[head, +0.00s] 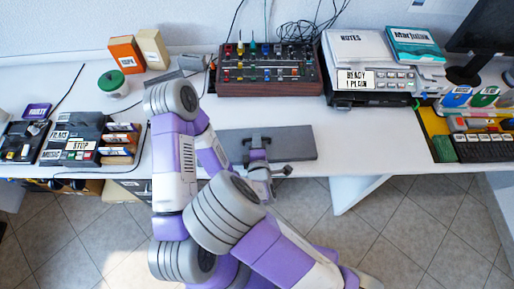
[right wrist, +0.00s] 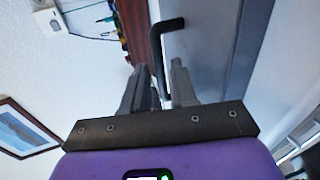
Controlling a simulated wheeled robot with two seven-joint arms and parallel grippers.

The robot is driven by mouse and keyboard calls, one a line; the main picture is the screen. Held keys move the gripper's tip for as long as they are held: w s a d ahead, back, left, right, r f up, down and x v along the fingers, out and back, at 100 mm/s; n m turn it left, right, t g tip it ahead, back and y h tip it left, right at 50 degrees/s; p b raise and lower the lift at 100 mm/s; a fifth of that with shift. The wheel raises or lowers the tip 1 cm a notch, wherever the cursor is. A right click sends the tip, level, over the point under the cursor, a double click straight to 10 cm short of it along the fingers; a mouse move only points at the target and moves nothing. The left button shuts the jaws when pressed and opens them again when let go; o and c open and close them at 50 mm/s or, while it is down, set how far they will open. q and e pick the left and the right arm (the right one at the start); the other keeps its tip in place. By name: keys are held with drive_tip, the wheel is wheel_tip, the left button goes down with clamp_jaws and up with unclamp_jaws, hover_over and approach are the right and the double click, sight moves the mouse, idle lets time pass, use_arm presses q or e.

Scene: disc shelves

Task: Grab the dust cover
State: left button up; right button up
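The dust cover (head: 297,142) is a flat grey panel with a dark handle, lying at the front of the white desk. In the right wrist view its grey surface (right wrist: 205,35) and bent black handle (right wrist: 157,52) are close up. My right gripper (head: 258,156) is at the cover's front edge, by the handle. In the right wrist view its two grey fingers (right wrist: 160,75) stand slightly apart, with the handle bar between them. A narrow gap shows, so the fingers do not look closed on the bar. My arm hides the cover's left part. My left gripper is not in view.
A mixer (head: 268,72) with coloured knobs stands behind the cover. A printer (head: 365,78) is at right and a black organiser (head: 78,146) at left. The desk right of the cover is clear.

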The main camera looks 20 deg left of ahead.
drive_tip(key=shift+c, duration=0.4)
clamp_jaws()
